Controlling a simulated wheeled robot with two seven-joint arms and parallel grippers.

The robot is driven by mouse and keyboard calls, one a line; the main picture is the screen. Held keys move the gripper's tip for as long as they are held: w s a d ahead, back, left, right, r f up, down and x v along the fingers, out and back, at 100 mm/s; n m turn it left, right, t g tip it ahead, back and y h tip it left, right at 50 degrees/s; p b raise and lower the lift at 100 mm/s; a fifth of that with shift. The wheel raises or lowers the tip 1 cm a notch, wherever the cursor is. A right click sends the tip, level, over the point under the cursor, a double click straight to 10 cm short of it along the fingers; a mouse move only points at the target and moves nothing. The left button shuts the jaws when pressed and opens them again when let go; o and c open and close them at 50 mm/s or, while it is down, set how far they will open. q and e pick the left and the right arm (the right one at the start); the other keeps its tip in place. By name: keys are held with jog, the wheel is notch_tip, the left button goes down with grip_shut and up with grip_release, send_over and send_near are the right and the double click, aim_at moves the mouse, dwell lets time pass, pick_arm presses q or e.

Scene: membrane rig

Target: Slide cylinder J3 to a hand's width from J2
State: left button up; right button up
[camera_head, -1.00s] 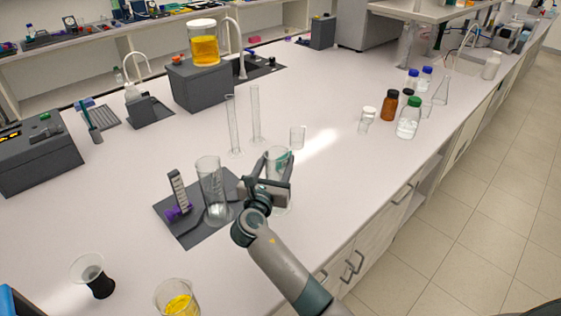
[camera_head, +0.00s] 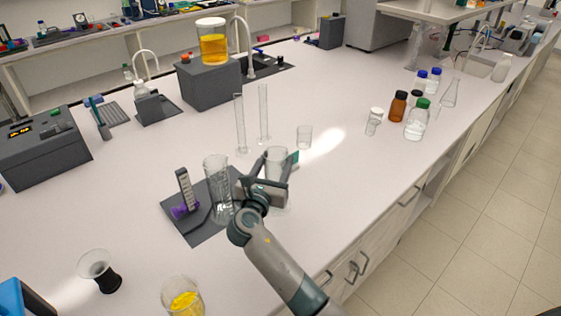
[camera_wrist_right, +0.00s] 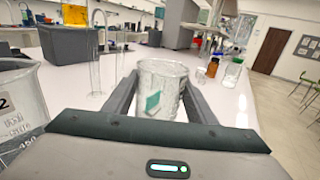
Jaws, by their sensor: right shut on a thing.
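A clear glass cylinder, which I take as J3 (camera_head: 277,163), stands between the fingers of my right gripper (camera_head: 273,178). The gripper is shut on it; the glass also shows between the fingers in the right wrist view (camera_wrist_right: 162,88), with a teal patch behind or on it. I cannot read a label on it. A larger graduated glass vessel, likely J2 (camera_head: 217,185), stands upright to its left. In the wrist view its label ends in "2" (camera_wrist_right: 22,105). The two are apart, by roughly a vessel's width. My left gripper is not in view.
A dark mat (camera_head: 205,230) lies under the larger vessel and a small purple-based stand (camera_head: 184,190). Two tall thin cylinders (camera_head: 241,125) and a small beaker (camera_head: 304,137) stand behind. Bottles (camera_head: 416,120) are at right. The counter's front edge runs close by.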

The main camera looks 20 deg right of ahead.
jog(key=shift+w+a+f, duration=0.1)
jog(key=shift+w+a, duration=0.05)
jog(key=shift+a, duration=0.55)
jog(key=o, duration=1.3)
jog(key=shift+o, duration=0.2)
jog(key=shift+s+a+p, duration=0.35)
jog(key=shift+s+p, duration=0.05)
jog(key=shift+p, duration=0.05)
jog(key=p+v, duration=0.5)
jog(key=v, duration=1.1)
jog(key=shift+s+a, duration=0.1)
